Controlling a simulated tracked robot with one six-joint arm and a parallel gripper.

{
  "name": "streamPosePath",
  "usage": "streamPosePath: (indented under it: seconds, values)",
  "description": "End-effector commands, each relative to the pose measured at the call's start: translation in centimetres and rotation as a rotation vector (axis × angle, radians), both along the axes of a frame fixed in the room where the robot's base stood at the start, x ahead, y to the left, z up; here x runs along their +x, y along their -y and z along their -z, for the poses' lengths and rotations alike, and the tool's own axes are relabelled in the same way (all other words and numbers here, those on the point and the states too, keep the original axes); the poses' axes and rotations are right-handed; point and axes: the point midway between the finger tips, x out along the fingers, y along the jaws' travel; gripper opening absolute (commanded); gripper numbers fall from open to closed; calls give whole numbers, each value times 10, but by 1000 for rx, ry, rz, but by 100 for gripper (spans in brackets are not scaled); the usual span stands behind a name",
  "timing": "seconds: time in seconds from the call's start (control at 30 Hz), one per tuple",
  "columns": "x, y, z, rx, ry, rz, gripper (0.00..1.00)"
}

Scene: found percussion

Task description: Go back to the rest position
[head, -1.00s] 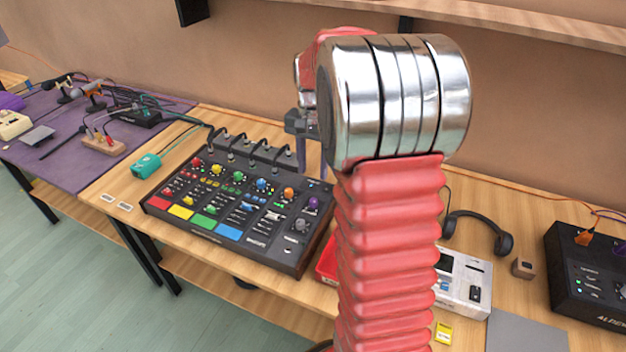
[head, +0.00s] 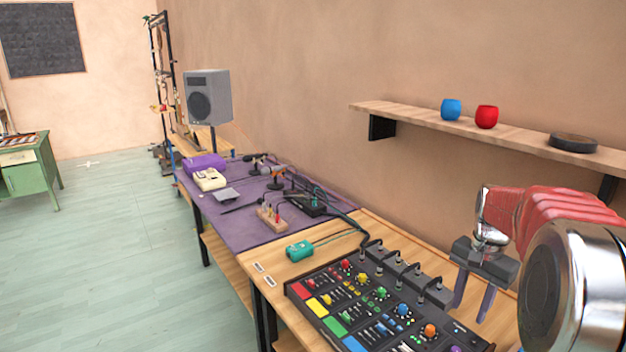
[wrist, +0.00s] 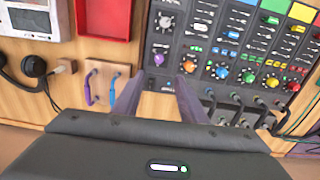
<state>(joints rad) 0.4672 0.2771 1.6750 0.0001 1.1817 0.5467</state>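My gripper (head: 474,298) is at the right of the head view, pointing down above the back edge of the mixer. In the wrist view its two purple fingers (wrist: 158,92) stand apart with nothing between them. The arm is bent, with its red sleeve and a shiny joint at the right edge. The black mixer (head: 335,298) has coloured pads and knobs; its near right part is cut off in the head view. It also fills the upper right of the wrist view (wrist: 180,52).
A wooden block with purple and blue hooks (wrist: 103,72), a red tray (wrist: 103,20) and headphones (wrist: 28,72) lie beside the mixer. A teal box (head: 299,250) sits on the bench. A shelf (head: 400,114) holds a blue cup (head: 451,110) and a red cup (head: 487,117). Floor at left is clear.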

Motion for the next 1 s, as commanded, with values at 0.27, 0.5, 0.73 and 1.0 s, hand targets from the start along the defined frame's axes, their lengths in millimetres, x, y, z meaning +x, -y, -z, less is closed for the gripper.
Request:
streamPosePath:
  seconds: [0.27,0.5,0.73,1.0]
  values:
    - [-20,-12,23,1,-3,-167,38]
    - [-44,-42,17,-20,25,-309,38]
    - [-71,-81,3,-53,72,-460,38]
    - [-104,-125,-11,-98,134,-618,38]
